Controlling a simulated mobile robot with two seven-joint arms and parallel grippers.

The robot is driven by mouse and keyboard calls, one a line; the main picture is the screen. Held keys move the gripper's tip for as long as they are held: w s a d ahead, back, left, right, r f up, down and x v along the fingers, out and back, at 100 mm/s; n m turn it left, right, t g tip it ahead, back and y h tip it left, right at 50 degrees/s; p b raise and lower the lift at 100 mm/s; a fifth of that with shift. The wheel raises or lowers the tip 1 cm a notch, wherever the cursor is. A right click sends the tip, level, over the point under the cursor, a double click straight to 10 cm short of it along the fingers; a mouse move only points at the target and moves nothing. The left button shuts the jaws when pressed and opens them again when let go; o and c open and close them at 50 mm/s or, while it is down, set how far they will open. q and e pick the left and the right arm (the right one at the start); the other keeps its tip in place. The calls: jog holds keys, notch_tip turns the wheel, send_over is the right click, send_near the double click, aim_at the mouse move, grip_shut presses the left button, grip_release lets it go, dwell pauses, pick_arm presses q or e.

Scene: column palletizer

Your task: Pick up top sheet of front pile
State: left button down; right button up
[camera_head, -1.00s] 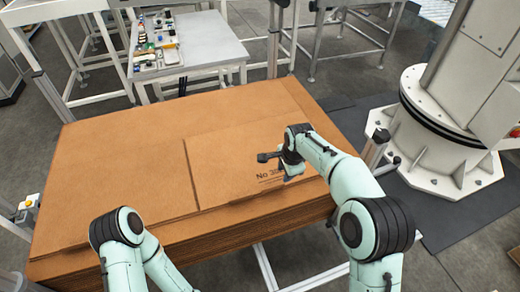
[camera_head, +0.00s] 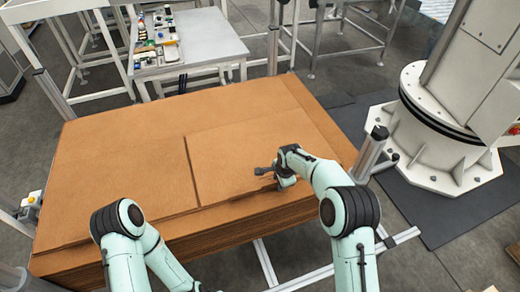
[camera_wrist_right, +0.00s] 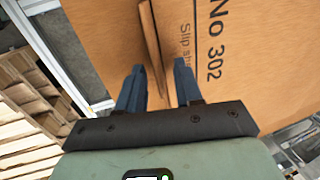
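The pile of brown cardboard sheets (camera_head: 120,160) fills the middle of the head view. Its top sheet (camera_head: 235,150) lies at the right part, with a dark seam at its left side. In the right wrist view the top sheet (camera_wrist_right: 260,60) shows the print "No 302" and "Slip sh…". My right gripper (camera_wrist_right: 158,78) is open and empty of any clear grip. A raised sheet edge (camera_wrist_right: 150,40) runs between its fingers; contact cannot be told. In the head view my right gripper (camera_head: 266,172) is at the pile's near edge and covers the print. My left gripper is out of view.
A grey table (camera_head: 205,45) with small parts stands behind the pile. A large white machine base (camera_head: 435,150) stands to the right. A metal post (camera_head: 372,150) rises close beside my right forearm. Wooden pallets (camera_wrist_right: 30,95) show in the right wrist view.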

jog(key=shift+w+f, duration=0.15)
jog(key=shift+f, duration=0.15)
grip_shut()
jog(key=shift+r, duration=0.1)
